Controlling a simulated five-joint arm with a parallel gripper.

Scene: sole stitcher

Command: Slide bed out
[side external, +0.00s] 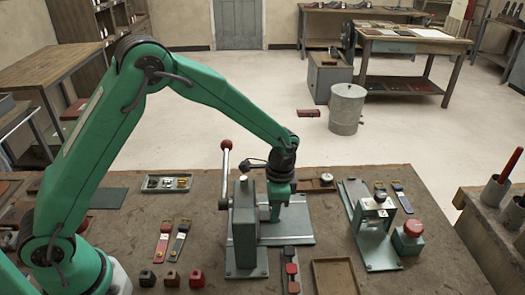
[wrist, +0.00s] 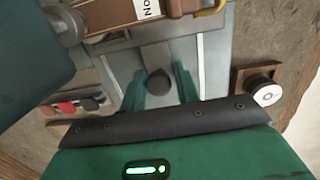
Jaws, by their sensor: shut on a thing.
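The sole stitcher (side external: 243,232) stands on the workbench, a grey-green column with a red-knobbed lever (side external: 225,146) raised at its side. Its flat grey-green bed (side external: 296,228) extends right from the column's foot. In the wrist view the bed (wrist: 212,62) is a pale plate with straight edges, partly covered by the stitcher's upper parts. A round dark knob (wrist: 158,82) sits between my fingertips. My gripper (side external: 276,214) points down over the bed beside the column, and it also shows in the wrist view (wrist: 160,94), shut on the knob. The column partly hides the fingertips in the side view.
A second grey-green fixture (side external: 374,222) and a red-topped button box (side external: 408,238) stand to the right. A wooden tray (side external: 335,278) and a strip of dark and red pieces (side external: 291,268) lie in front. A parts tray (side external: 167,183) lies at the back left.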

